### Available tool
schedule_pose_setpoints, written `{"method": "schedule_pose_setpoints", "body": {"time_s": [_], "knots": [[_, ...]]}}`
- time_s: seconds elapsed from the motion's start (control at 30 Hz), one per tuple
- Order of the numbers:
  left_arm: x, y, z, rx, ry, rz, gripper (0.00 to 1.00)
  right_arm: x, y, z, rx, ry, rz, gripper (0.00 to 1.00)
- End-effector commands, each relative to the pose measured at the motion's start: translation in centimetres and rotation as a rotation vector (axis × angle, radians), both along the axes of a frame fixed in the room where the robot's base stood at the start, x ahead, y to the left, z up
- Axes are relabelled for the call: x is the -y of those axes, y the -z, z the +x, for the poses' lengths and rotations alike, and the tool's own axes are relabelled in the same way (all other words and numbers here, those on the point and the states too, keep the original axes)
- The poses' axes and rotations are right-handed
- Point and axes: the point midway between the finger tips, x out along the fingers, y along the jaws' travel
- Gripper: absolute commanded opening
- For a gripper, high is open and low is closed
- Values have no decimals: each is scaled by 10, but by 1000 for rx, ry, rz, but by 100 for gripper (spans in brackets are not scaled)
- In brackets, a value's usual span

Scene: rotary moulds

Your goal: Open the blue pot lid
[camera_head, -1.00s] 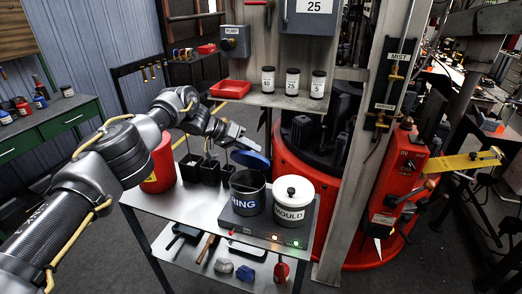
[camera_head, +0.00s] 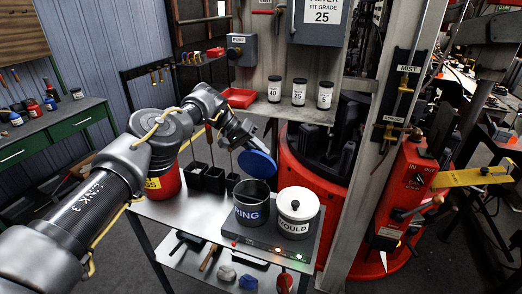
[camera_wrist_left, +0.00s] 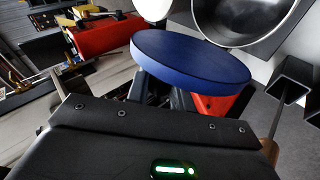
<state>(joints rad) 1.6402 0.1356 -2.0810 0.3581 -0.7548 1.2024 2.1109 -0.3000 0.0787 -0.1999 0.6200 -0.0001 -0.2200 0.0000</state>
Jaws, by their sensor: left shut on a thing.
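My right gripper is not in view.
A white-lidded pot (camera_head: 297,211) labelled MOULD stands right beside the dark pot on a plate with lights. Black square holders (camera_head: 213,179) and a red container (camera_head: 163,178) stand to the left on the steel table (camera_head: 180,214). Three jars (camera_head: 298,92) are on the shelf behind.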

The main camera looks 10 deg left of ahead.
Motion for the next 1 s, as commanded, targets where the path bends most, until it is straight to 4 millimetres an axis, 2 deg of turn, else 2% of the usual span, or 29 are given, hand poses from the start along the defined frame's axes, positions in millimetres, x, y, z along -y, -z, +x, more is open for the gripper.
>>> {"method": "schedule_pose_setpoints", "body": {"time_s": [0.37, 0.4, 0.53, 0.87, 1.0], "knots": [[1, 2, 0, -5, 1, 2, 0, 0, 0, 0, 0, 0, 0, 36], [1, 2, 0, -5, 1, 2, 25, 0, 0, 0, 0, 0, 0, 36], [1, 2, 0, -6, 0, 2, 42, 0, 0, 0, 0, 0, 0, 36], [-3, -1, 0, -4, -2, 2, 43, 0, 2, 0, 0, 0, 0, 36], [-16, -11, 0, -1, -3, 2, 43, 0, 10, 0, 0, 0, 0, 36]]}}
